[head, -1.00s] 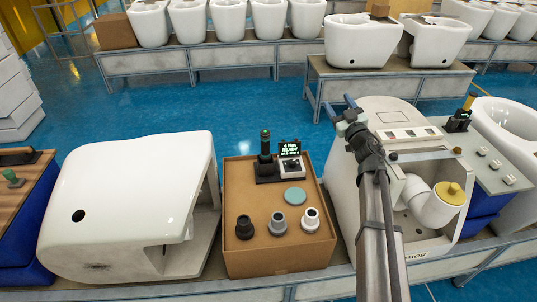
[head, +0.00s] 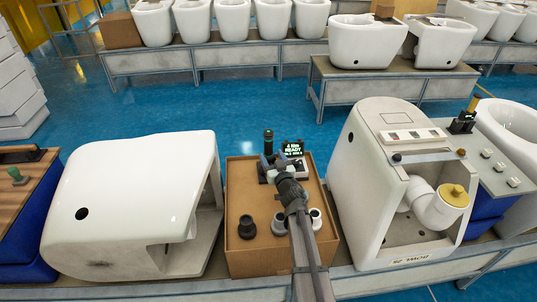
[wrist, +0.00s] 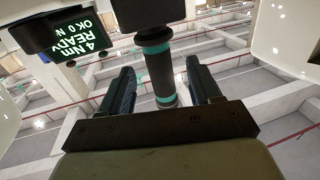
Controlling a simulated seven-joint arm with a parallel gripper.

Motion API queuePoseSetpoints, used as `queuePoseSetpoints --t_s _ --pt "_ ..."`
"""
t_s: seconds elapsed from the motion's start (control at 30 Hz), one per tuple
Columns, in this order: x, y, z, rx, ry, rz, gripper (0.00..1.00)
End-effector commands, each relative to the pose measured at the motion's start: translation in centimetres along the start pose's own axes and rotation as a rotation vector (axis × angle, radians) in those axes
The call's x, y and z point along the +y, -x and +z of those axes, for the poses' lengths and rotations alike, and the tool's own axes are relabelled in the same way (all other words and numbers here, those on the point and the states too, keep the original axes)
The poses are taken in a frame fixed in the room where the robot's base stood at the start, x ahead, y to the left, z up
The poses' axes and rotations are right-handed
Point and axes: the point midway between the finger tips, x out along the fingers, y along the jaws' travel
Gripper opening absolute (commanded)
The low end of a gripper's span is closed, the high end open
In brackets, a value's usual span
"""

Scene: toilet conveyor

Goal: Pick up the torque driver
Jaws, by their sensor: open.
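The torque driver (head: 268,141) stands upright in its dark holder at the back of the brown box, a dark handle with a green band at its top. In the wrist view the driver (wrist: 159,72) shows as a dark and grey shaft with teal rings, between the two blue-black fingers. My gripper (head: 268,160) is open at the driver, one finger on each side (wrist: 162,92), with gaps visible on both sides. The driver's lower part and holder are partly hidden behind my gripper in the head view.
A lit display reading "4 Nm READY" (head: 293,149) stands just right of the driver. Dark and grey sockets (head: 246,227) sit at the front of the box (head: 240,180). White toilet shells stand left (head: 130,200) and right (head: 385,150) of the box.

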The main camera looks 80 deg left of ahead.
Motion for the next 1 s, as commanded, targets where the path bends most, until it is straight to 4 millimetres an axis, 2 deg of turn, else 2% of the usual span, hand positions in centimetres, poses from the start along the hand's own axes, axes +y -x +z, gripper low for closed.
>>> queuePoseSetpoints --t_s 0.4,0.67,1.0 --pt "0.2 -4.8 0.4 0.001 0.001 0.001 0.63" --pt "0.2 -5.0 0.3 0.000 0.001 0.002 0.63" --pt "0.2 -4.9 0.3 0.001 0.001 0.001 0.33"
